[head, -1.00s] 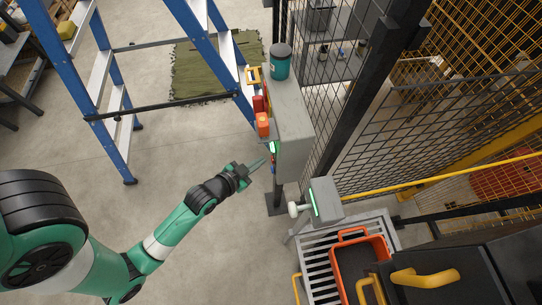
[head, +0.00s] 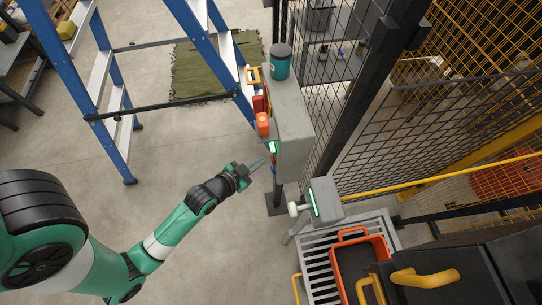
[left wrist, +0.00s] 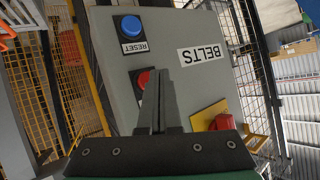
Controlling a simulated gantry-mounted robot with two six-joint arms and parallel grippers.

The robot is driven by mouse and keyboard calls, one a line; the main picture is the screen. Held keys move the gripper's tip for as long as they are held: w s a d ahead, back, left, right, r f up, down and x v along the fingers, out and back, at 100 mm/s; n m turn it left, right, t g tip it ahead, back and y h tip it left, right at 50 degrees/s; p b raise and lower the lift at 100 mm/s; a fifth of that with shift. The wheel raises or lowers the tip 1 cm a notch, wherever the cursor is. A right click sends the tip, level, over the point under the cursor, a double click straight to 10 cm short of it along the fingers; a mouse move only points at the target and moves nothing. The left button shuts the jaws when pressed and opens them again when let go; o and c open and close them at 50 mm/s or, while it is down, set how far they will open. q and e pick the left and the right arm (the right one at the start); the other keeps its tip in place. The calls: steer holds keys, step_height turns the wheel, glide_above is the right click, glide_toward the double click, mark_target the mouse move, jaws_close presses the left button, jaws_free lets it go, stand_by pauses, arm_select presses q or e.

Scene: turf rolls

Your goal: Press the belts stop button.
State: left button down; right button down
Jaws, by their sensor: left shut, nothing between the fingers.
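The grey control box labelled BELTS (left wrist: 205,72) fills the middle of the left wrist view; in the head view it is the grey box (head: 293,120) on a post by the fence. A small red button (left wrist: 143,79) sits on a black plate, its label and right part hidden behind my fingers. A blue button (left wrist: 131,25) marked RESET is above it. A larger red button (left wrist: 221,123) on a yellow plate is at lower right. My left gripper (head: 267,160) is shut and empty, its fingertips (left wrist: 159,72) at the small red button. I cannot tell whether they touch it.
A teal canister (head: 281,62) stands on top of the box. A blue ladder (head: 215,50) is behind at left. A smaller grey box (head: 325,200) with a white knob is nearer. An orange crate (head: 362,238) sits on a slatted stand.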

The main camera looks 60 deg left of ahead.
arm_select(q)
steer(key=shift+w, duration=0.15)
steer(key=shift+w+d, duration=0.15)
steer(key=shift+w, duration=0.1)
steer(key=shift+w+d, duration=0.1)
steer(key=shift+w, duration=0.3)
stand_by(0.6)
steer(key=shift+s+a+p, duration=0.25)
steer(key=shift+s+p, duration=0.35)
steer(key=shift+s, duration=0.15)
steer(key=shift+s+a+b, duration=0.1)
steer(key=shift+s+a, duration=0.15)
steer(key=shift+s, duration=0.55)
steer(key=shift+s+a+b, duration=0.15)
steer(key=shift+s+a, duration=0.05)
steer(key=shift+s, duration=0.65)
steer(key=shift+s+a+b, duration=0.1)
steer(key=shift+s+a, duration=0.15)
steer(key=shift+s, duration=0.55)
